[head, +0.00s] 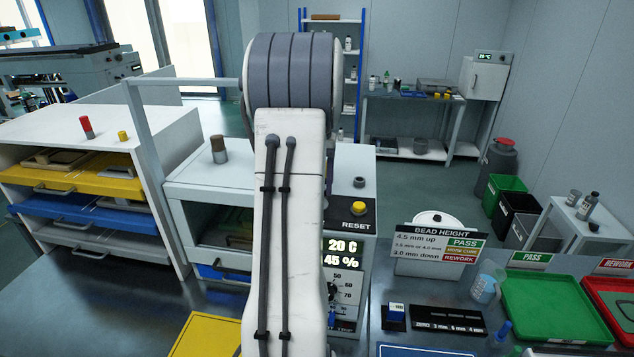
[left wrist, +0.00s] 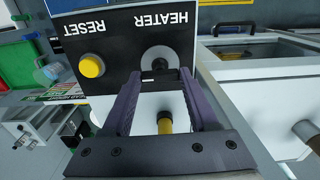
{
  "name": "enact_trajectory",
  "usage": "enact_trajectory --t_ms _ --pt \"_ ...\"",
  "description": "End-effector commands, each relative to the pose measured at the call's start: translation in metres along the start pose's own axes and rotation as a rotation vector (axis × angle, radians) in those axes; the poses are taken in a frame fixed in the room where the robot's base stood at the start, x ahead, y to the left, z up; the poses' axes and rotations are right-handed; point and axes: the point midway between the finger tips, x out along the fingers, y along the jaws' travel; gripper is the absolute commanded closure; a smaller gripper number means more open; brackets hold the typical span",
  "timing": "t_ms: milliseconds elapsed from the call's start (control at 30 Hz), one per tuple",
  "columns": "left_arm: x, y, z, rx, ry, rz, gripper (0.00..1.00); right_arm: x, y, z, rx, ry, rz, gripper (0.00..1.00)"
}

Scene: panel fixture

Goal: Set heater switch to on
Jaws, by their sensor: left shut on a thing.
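In the head view my left arm hides the switch and the gripper. My right gripper is in neither view.
The yellow reset button (head: 358,208) sits beside the switch on the panel. Below it a display (head: 343,252) reads 20 C and 45 %. A cabinet with a brown knob (head: 218,150) stands left. A bead height sign (head: 437,246) and green tray (head: 550,305) stand right.

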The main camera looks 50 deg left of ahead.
Motion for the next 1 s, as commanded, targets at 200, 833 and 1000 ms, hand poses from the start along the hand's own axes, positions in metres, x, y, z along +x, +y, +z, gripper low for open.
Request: enact_trajectory --t_ms 200,833,1000 --pt "-0.0030 0.0006 -0.0037 0.026 0.016 0.001 0.96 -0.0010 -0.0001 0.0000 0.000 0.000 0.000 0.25" --pt "-0.0016 0.0000 -0.0020 0.026 0.009 0.000 0.10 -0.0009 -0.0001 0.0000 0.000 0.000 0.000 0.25" --pt "-0.0037 -0.0003 -0.0018 0.025 0.007 0.000 0.10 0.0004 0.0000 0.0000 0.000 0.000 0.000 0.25"
